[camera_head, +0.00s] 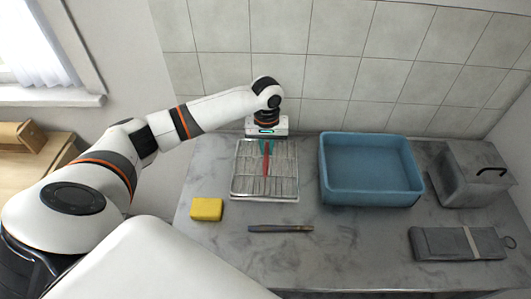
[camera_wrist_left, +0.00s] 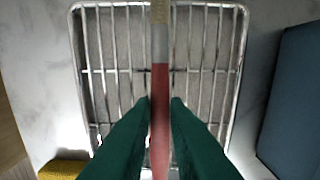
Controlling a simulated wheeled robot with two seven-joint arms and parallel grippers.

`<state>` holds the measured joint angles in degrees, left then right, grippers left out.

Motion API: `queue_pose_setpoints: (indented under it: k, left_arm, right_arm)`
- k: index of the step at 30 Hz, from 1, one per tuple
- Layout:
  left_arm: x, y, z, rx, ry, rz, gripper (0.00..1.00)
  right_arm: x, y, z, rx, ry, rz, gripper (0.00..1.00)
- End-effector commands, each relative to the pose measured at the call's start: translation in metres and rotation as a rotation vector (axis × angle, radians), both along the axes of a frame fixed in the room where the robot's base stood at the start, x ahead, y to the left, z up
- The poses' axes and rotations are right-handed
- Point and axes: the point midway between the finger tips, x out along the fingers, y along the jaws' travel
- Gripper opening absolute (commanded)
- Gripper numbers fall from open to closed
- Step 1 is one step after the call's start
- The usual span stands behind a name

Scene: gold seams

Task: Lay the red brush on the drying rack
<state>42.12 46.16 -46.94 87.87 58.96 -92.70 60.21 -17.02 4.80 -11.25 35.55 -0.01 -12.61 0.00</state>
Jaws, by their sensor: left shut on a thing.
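The red brush (camera_head: 266,160) is in my left gripper (camera_head: 266,148), over the drying rack (camera_head: 235,186). In the left wrist view the brush (camera_wrist_left: 160,100) runs lengthwise along the middle of the rack (camera_wrist_left: 242,60), with its pale end at the top. The green fingers of my left gripper (camera_wrist_left: 160,104) are shut on its red part. I cannot tell whether the brush touches the rack's wires. The wire rack lies flat on the grey counter. My right gripper is not in view.
A blue basin (camera_head: 372,198) stands right of the rack. A yellow sponge (camera_head: 207,209) lies to its front left, and a dark slim tool (camera_head: 280,228) lies in front. A grey box (camera_head: 470,180) and a folded grey roll (camera_head: 457,243) are at the right.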

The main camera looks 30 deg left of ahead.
Motion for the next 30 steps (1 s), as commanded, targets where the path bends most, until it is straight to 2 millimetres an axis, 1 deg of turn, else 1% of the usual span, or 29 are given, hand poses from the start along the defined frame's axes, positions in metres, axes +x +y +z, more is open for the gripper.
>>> queue_pose_setpoints:
  k: [9, 20, 21, 24, 30]
  left_arm:
    - [-0.001, 0.000, -0.037, 0.002, 0.002, -0.001, 0.00]
    - [-0.001, 0.000, -0.041, 0.001, 0.002, 0.000, 0.00]
    - [-0.001, 0.000, -0.041, 0.002, 0.001, -0.001, 0.21]
    - [-0.001, 0.000, -0.040, 0.002, 0.001, -0.001, 0.36]
    - [-0.001, 0.000, -0.040, 0.002, 0.001, -0.001, 0.36]
  right_arm:
    - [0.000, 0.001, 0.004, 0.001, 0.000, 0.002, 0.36]
    - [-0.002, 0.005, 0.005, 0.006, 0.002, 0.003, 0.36]
    - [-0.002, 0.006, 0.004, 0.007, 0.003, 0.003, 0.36]
    - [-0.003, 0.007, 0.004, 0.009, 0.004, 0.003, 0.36]
    - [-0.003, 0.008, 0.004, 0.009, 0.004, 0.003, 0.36]
